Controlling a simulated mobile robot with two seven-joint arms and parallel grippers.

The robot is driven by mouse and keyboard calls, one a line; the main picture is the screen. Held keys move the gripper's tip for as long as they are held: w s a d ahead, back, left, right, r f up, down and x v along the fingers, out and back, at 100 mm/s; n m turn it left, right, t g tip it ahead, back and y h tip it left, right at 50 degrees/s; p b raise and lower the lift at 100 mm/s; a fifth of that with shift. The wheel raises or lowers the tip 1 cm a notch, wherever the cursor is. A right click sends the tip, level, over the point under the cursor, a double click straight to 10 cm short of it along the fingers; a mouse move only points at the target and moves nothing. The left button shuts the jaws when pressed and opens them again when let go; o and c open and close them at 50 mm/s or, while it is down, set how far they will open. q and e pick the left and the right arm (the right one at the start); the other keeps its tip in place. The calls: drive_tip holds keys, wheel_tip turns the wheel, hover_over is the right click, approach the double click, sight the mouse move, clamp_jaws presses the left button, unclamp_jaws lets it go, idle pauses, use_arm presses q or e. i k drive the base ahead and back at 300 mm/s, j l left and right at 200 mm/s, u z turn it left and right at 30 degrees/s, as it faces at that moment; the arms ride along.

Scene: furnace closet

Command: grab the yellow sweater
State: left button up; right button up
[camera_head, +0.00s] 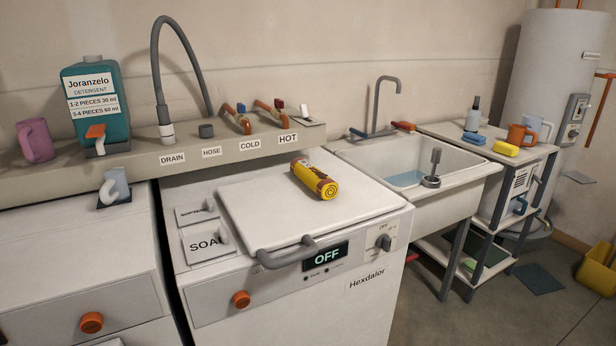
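I see nothing that is plainly a yellow sweater. A yellow cylinder with brown-orange bands and dark print (316,181) lies on its side on the white lid (265,215) of the Hexdalor washing machine (300,300). It looks like a rigid canister, not cloth. The lid is closed, with a grey handle (288,252) at its front edge, and the display reads OFF (327,257). The inside of the machine is hidden. Neither of my grippers shows in this view.
A ledge behind the machine holds a detergent bottle (96,110), a purple mug (36,140) and taps. At right are a sink (440,185) with water, a shelf with mugs and a yellow sponge (506,148), a water heater (560,90) and a yellow bucket (597,270).

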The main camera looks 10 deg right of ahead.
sight(320, 183)
drive_tip(key=i+l, duration=0.15)
drive_tip(key=l, duration=0.25)
drive_tip(key=i+l+u, duration=0.1)
drive_tip(key=l, duration=0.3)
drive_tip(key=i+l, duration=0.1)
drive_tip(key=l, duration=0.3)
drive_tip(key=i+l+u, duration=0.1)
drive_tip(key=l, duration=0.3)
drive_tip(key=i+l, duration=0.15)
drive_tip(key=l, duration=0.3)
drive_tip(key=u, duration=0.05)
